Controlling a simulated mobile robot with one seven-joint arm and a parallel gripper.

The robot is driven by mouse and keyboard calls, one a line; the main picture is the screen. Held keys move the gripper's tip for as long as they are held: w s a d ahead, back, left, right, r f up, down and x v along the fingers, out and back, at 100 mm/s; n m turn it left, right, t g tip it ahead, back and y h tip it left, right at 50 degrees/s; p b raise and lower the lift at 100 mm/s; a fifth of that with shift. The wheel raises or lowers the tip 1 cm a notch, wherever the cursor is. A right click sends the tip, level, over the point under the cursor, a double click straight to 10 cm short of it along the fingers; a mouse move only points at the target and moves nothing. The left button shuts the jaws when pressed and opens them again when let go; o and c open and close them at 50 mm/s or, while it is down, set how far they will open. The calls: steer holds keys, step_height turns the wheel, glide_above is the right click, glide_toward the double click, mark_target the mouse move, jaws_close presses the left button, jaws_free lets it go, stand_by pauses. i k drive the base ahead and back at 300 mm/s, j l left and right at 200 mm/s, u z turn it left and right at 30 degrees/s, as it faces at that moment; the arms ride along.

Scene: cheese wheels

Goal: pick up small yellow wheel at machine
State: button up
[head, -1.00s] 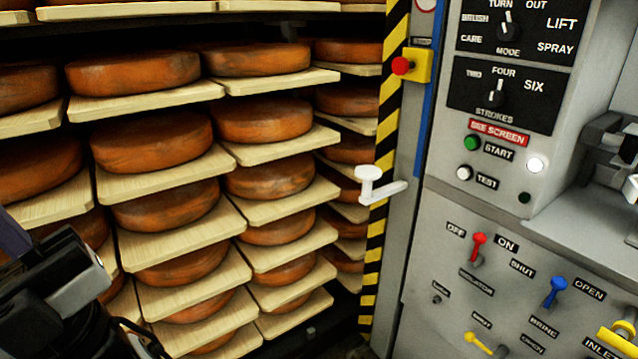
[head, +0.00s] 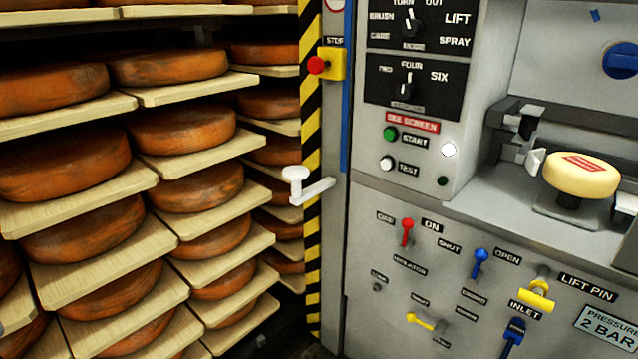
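A small pale yellow wheel (head: 581,175) with a red label on its top sits in the machine (head: 470,190) at the right of the head view. It rests on a dark post above a grey plate (head: 545,207), inside the open bay. Metal clamp-like parts (head: 517,135) stand to its left, apart from it. My gripper is not in view now.
Shelves of orange-brown wheels on wooden boards (head: 90,215) fill the left. A black-and-yellow striped post (head: 311,240) with a red stop button (head: 318,65) and a white handle (head: 300,185) stands between. The panel carries red (head: 407,232), blue (head: 480,262) and yellow (head: 425,322) levers.

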mark_target(578, 174)
steer(key=i+l, duration=0.1)
steer(key=i, duration=0.3)
steer(key=i+l+z, duration=0.15)
steer(key=i, duration=0.3)
steer(key=z, duration=2.35)
